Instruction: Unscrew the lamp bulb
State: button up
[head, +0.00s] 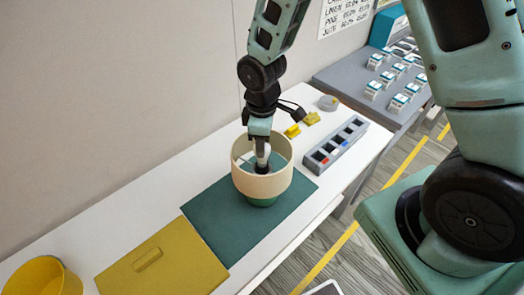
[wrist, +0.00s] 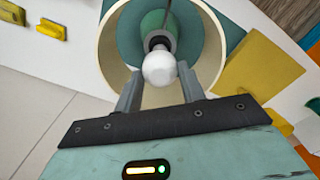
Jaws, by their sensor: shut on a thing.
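The lamp stands upright on a dark green mat (head: 240,228). It has a cream, open-topped round shade (head: 262,187) and a green base (head: 262,202). My gripper (head: 262,163) reaches straight down into the shade from above. In the wrist view, the white round bulb (wrist: 159,67) sits between the two grey fingers of my gripper (wrist: 159,78), which are shut on it. The bulb's dark neck points to the green lamp base inside the shade. In the head view, the bulb is hidden by the shade and gripper.
A yellow lidded box or panel (head: 165,268) and a yellow bowl (head: 42,277) are at the front left. A grey tray with dark slots (head: 335,148) lies right of the lamp. Small yellow pieces (head: 292,131) lie behind it. The shade wall closely surrounds my fingers.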

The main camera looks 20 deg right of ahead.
dwell(0.4)
jog(key=n+p, duration=0.2)
jog(key=n, duration=0.3)
jog(key=shift+r, duration=0.15)
jog(key=shift+n, duration=0.6)
jog(key=n+p, duration=0.2)
jog(key=n, duration=0.2)
jog(key=shift+r, duration=0.15)
jog(key=shift+n+p, duration=0.5)
jog(key=shift+n, duration=0.5)
